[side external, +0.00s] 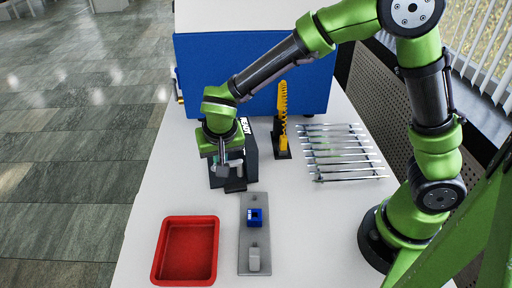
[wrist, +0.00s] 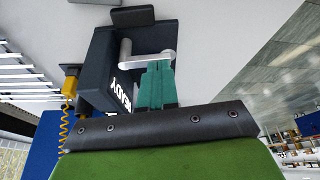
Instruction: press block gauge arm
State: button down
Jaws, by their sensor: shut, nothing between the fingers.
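A dark gauge stand, marked READY, shows in the side view (side external: 250,150) and in the wrist view (wrist: 100,55). Its pale grey arm (wrist: 148,60) sticks out from a round post. My gripper (wrist: 159,68) is shut, with its teal fingers together and empty. The fingertips are right at the grey arm, near its free end; I cannot tell whether they touch it. In the side view my wrist covers part of the stand. A blue block (side external: 255,218) and a light grey block (side external: 254,260) sit on a grey plate (side external: 247,238) in front of the stand.
An empty red tray (side external: 186,222) lies left of the plate. A yellow coiled piece on a dark base (side external: 282,140) stands right of the stand. A rack of metal rods (side external: 342,155) lies further right. A large blue panel (side external: 300,95) is behind.

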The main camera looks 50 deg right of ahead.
jog(key=shift+w+m+h, duration=0.3)
jog(key=shift+w+m, duration=0.05)
jog(key=shift+m, duration=0.35)
jog(key=w+m, duration=0.1)
jog(key=w+m+g, duration=0.1)
jog(key=m, duration=0.1)
jog(key=shift+d+m+h, duration=0.3)
jog(key=shift+d+h, duration=0.05)
jog(key=shift+h, duration=0.05)
jog(key=shift+w+d+m+g+h, duration=0.15)
jog(key=shift+w+d+m+g, duration=0.15)
jog(key=shift+m, duration=0.5)
jog(key=shift+w+d+m+g+h, duration=0.1)
jog(key=shift+w+d+m+g, duration=0.2)
jog(key=shift+m, duration=0.5)
jog(key=shift+w+d+m+g+h, duration=0.2)
jog(key=shift+w+m+g, duration=0.1)
jog(key=shift+m, duration=0.5)
jog(key=s+a+r, duration=0.2)
jog(key=a+r, duration=0.5)
jog(key=r, duration=0.2)
jog(key=shift+r, duration=0.3)
jog(key=shift+s, duration=0.1)
